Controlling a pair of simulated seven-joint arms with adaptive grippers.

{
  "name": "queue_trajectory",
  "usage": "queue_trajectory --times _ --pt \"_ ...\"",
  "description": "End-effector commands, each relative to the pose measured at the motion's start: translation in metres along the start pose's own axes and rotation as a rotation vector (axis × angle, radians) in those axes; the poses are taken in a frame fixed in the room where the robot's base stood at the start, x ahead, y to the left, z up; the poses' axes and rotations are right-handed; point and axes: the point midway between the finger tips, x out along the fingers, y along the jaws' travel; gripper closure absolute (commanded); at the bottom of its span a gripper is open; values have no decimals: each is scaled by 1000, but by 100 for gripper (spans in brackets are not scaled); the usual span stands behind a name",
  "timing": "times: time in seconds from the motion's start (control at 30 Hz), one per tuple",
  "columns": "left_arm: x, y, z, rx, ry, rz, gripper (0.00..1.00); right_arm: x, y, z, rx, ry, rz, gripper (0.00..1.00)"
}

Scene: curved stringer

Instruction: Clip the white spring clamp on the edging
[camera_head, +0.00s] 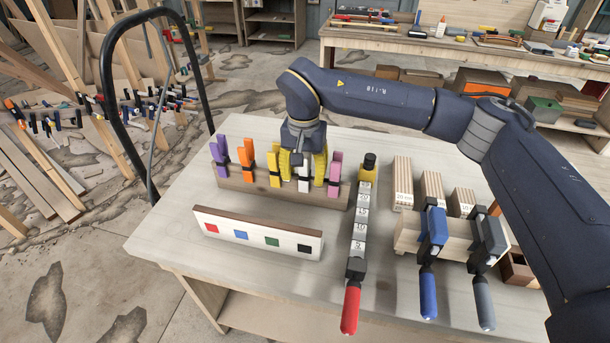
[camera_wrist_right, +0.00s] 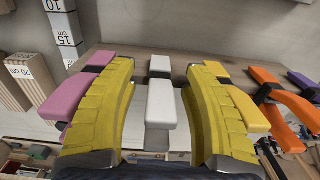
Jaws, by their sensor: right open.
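The white spring clamp (camera_head: 304,184) sits on a wooden rack (camera_head: 235,185) between the yellow and pink clamps. My right gripper (camera_head: 303,168), with yellow ribbed fingers, is over it. In the right wrist view the white clamp (camera_wrist_right: 161,103) lies between the two open fingers (camera_wrist_right: 163,72), with a gap on each side. The edging appears to be the white strip (camera_head: 258,236) with coloured squares, along a brown-topped board in front of the rack. The squares are red, blue, green and black. My left gripper is not in view.
The pink clamp (camera_wrist_right: 78,95) and yellow clamp (camera_wrist_right: 243,105) stand close outside my fingers. Orange (camera_head: 246,155) and purple (camera_head: 219,152) clamps are farther left. A red-handled bar clamp (camera_head: 356,240) lies to the right, beside wood blocks and two more bar clamps. The table's left front is clear.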

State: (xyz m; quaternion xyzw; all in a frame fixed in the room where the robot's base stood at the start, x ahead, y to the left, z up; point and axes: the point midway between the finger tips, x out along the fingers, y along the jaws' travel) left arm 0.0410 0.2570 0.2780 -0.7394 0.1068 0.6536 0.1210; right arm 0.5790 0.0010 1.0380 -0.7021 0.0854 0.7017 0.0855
Motion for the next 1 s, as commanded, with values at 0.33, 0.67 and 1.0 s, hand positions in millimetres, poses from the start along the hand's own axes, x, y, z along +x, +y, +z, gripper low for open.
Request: queue_trajectory --times 0.33,0.67,1.0 --pt "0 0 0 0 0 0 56 0 0 0 0 0 0 66" --pt "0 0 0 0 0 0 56 0 0 0 0 -1 0 100" --pt "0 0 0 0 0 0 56 0 0 0 0 -1 1 100"
